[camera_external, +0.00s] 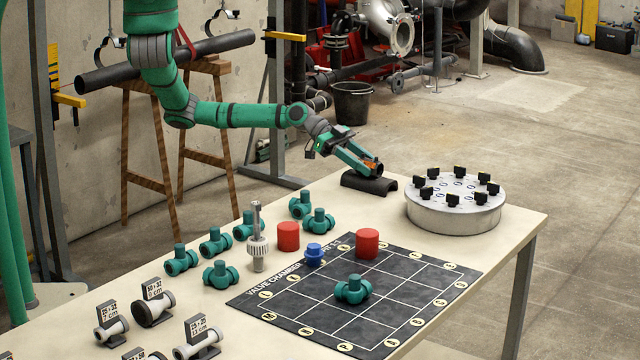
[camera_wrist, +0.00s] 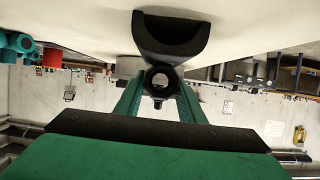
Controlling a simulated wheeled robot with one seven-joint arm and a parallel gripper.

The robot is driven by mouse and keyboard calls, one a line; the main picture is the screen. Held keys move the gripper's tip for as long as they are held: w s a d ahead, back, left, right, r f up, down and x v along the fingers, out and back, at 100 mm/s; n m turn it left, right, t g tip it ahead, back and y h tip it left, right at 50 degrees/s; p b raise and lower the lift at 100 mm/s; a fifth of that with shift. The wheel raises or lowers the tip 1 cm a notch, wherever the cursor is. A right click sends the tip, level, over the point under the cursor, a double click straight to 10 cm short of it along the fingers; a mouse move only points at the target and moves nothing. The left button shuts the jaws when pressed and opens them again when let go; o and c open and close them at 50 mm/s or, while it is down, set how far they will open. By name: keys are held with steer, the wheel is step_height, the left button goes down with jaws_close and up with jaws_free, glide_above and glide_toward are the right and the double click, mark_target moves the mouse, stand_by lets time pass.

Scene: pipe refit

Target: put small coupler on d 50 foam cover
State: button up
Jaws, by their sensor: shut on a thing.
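The d 50 foam cover (camera_external: 369,184) is a black half-round shell. It lies arched side up on the far edge of the table, and it also shows at the top of the wrist view (camera_wrist: 170,48). My gripper (camera_external: 371,165) is shut on the small coupler (camera_external: 379,168), a small dark ring-like piece with some orange beside it. In the wrist view the coupler (camera_wrist: 160,76) shows its open end between the fingertips of my gripper (camera_wrist: 160,88). The coupler is right at the cover, over its top in the external view. I cannot tell whether they touch.
A round grey drum with black knobs (camera_external: 453,218) stands right of the cover. Green valves (camera_external: 318,221), red cylinders (camera_external: 367,243), a blue fitting (camera_external: 314,254) and a dark grid mat (camera_external: 400,275) occupy the table's middle. Bare table lies around the cover.

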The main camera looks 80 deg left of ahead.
steer(key=o, duration=1)
steer(key=shift+o, duration=0.2)
